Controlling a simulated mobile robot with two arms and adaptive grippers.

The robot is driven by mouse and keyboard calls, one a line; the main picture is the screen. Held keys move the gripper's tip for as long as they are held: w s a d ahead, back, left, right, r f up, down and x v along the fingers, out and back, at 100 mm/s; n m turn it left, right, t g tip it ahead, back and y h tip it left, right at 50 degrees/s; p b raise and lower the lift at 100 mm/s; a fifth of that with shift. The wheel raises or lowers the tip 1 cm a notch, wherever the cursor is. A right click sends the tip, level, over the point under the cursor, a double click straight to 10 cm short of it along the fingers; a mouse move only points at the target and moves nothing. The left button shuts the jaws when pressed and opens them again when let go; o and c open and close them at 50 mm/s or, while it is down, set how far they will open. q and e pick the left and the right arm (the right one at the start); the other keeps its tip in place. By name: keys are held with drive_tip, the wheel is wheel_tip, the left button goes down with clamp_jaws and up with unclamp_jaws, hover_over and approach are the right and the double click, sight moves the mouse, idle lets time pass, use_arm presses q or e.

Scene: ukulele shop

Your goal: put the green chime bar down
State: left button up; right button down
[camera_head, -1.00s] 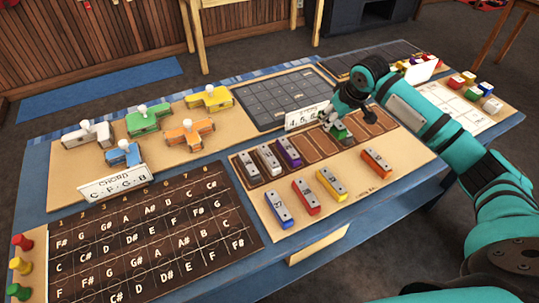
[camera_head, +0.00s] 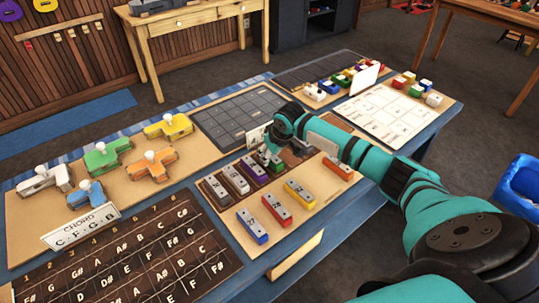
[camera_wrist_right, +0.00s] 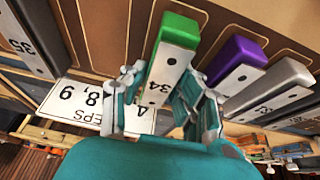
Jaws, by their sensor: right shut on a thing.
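My right gripper (camera_head: 268,155) is shut on the green chime bar (camera_head: 274,164), in the row of brown slots on the tan board (camera_head: 237,238). In the right wrist view the fingers (camera_wrist_right: 160,82) close on both sides of the green bar (camera_wrist_right: 174,50), which is marked 34. The purple chime bar (camera_head: 254,172) is right beside it, apart by a small gap, and also shows in the wrist view (camera_wrist_right: 234,60). I cannot tell whether the green bar touches the slot floor. My left gripper is not in view.
Blue (camera_head: 252,226), red (camera_head: 277,208), yellow (camera_head: 299,194) and orange (camera_head: 339,168) bars lie along the board's front. A white number card (camera_wrist_right: 75,104) stands close behind the gripper. My right arm hides some slots. A chord board (camera_head: 130,260) lies at front left.

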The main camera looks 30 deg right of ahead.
drive_tip(key=shift+f, duration=0.2)
drive_tip(key=c, duration=1)
unclamp_jaws()
drive_tip(key=shift+f, duration=0.15)
drive_tip(key=shift+r, duration=0.25)
drive_tip(key=v, duration=1.2)
drive_tip(key=shift+w, duration=0.1)
